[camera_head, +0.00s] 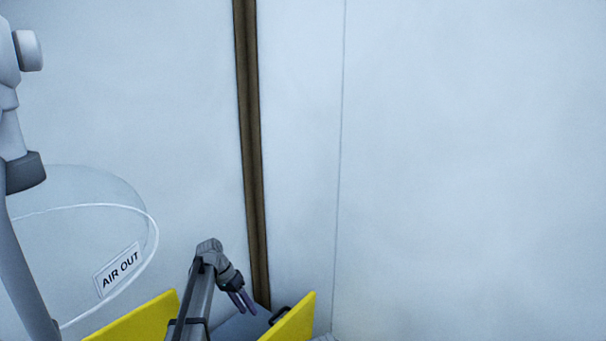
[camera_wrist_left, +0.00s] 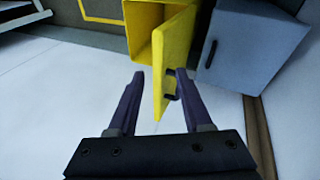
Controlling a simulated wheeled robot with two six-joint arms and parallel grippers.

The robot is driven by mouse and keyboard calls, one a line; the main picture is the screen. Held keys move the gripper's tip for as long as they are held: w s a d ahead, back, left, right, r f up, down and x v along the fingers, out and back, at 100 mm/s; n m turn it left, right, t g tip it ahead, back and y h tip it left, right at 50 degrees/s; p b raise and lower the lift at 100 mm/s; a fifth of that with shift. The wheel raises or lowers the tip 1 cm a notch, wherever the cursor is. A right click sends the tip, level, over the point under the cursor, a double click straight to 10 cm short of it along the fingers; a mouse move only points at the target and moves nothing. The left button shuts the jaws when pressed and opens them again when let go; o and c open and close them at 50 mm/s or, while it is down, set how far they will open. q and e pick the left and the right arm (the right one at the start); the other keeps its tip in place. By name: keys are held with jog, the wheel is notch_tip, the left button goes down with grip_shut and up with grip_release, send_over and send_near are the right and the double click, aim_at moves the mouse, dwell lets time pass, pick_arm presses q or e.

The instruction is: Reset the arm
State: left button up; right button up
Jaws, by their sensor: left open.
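My left arm rises from the bottom of the head view, and its left gripper (camera_head: 242,302) points down beside a yellow panel (camera_head: 292,322). In the left wrist view the gripper's two purple-grey fingers (camera_wrist_left: 160,74) are apart with nothing held between them. An open yellow cabinet door (camera_wrist_left: 174,65) with a dark handle (camera_wrist_left: 170,84) shows beyond and between the fingers. The right-hand fingertip overlaps the handle in the picture; I cannot tell whether they touch. My right gripper is not in view.
A yellow cabinet (camera_wrist_left: 143,28) and a grey-blue cabinet (camera_wrist_left: 250,50) stand by the wall. A clear dome with an "AIR OUT" label (camera_head: 118,270) is at the left. A brown vertical strip (camera_head: 250,150) runs down the pale wall. Pale floor (camera_wrist_left: 60,110) is clear at the left.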

pick_arm(q)
jog(key=s+d+f+y+b, duration=0.1)
jog(key=s+d, duration=0.3)
jog(key=s, duration=0.6)
jog(key=s+d+f+n+y, duration=0.1)
jog(key=s+d+f+y, duration=0.1)
jog(key=s, duration=0.9)
jog(key=s+d+f+n+y+b, duration=0.1)
jog(key=s+d+y, duration=0.2)
jog(key=s, duration=0.8)
jog(key=d, duration=0.2)
jog(key=shift+d+f+b, duration=0.3)
jog(key=shift+d, duration=0.05)
jog(key=shift+s, duration=0.1)
